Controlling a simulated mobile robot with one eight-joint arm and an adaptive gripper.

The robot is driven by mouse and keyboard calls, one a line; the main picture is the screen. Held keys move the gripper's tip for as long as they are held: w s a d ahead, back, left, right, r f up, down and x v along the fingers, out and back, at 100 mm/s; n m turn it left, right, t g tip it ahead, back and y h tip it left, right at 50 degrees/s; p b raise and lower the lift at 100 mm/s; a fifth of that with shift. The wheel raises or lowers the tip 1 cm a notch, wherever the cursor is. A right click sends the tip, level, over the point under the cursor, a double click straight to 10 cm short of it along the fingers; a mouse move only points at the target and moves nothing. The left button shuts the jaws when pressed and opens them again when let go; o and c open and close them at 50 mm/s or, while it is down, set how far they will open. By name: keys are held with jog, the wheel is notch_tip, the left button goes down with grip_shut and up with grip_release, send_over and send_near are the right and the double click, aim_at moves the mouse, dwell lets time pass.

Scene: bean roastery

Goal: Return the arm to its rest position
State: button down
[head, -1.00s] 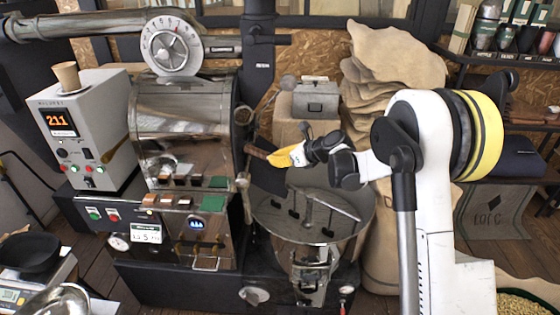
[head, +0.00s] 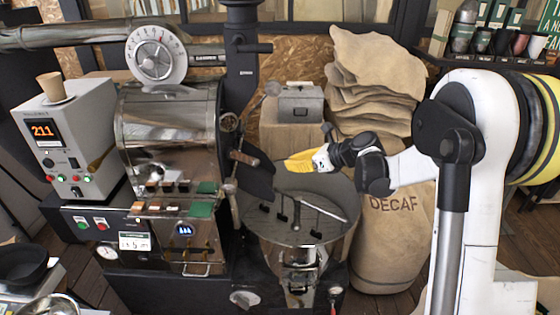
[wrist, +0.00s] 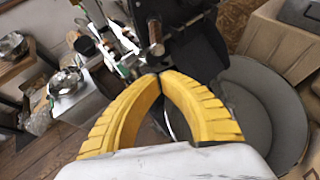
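My gripper (head: 288,163) has yellow ridged fingers and hangs above the back of the round cooling tray, pointing left toward the roaster. In the wrist view my gripper (wrist: 160,76) shows both yellow fingers meeting at their tips, with nothing visible between them. My white arm (head: 482,170) is raised and bent at the right of the head view.
The steel roaster (head: 170,130) stands left of my gripper, and the cooling tray (head: 340,235) lies below it. A sack marked DECAF (head: 390,250) stands behind my forearm, by stacked sacks (head: 375,75). A control box (head: 68,135) carries a paper cup (head: 50,84).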

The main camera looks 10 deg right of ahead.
jog(key=s+a+r+n+g+h+b, duration=0.1)
jog(key=s+r+n+h+b, duration=0.1)
jog(key=s+n, duration=0.6)
jog(key=s+a+r+n+g+h+b, duration=0.15)
jog(key=s+n, duration=0.35)
jog(key=s, duration=0.5)
jog(key=s+d+f+n+h+b, duration=0.1)
jog(key=s+d+f+n+h, duration=0.1)
jog(key=s+n, duration=0.4)
jog(key=s+d+f+n+t+h+b, duration=0.1)
jog(key=s+d+f+n+h+b, duration=0.1)
jog(key=s+n, duration=0.5)
jog(key=s+f+h, duration=0.1)
jog(key=s, duration=0.3)
jog(key=shift+d+f+n, duration=0.3)
